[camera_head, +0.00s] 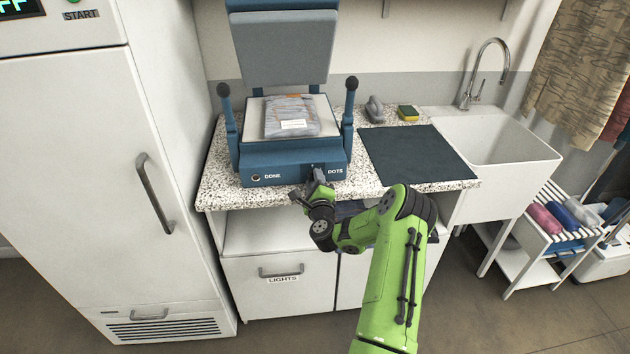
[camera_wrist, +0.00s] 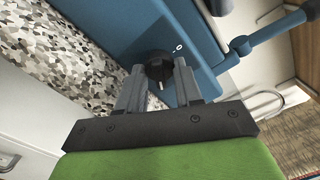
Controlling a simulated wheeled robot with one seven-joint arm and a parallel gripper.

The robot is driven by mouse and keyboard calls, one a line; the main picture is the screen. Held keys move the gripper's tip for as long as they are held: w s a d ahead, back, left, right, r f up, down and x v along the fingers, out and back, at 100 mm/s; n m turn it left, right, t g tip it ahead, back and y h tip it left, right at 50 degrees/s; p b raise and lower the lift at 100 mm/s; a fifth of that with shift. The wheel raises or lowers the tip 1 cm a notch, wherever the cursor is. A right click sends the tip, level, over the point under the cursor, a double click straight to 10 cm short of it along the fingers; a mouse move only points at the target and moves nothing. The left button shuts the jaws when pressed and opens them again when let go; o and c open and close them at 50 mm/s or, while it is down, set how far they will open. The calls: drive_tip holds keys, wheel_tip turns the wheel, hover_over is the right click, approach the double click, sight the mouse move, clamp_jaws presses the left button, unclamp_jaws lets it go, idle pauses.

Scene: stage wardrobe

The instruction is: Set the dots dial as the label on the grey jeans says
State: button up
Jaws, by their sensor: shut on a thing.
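The grey jeans (camera_head: 289,113) lie folded on the bed of the blue press (camera_head: 262,156), with a white label (camera_head: 293,124) on them. The label's print is too small to read. The dots dial (camera_wrist: 159,67) is a round black knob on the blue front of the press, beside the word DOTS. My gripper (camera_wrist: 159,84) is shut on the dial. In the head view my gripper (camera_head: 318,185) reaches the right end of the press front and hides most of the dial. Which mark the dial points at cannot be told.
A DONE button (camera_head: 256,177) is at the left of the press front. The press lid (camera_head: 284,48) stands raised. A dark mat (camera_head: 418,154), an iron-like grey thing (camera_head: 374,108) and a sponge (camera_head: 407,113) lie right of it, before the sink (camera_head: 500,150). A tall white cabinet (camera_head: 80,180) stands left.

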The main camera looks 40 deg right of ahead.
drive_tip(key=shift+f, duration=0.1)
idle(0.3)
drive_tip(key=o, duration=1)
drive_tip(key=shift+s, duration=0.1)
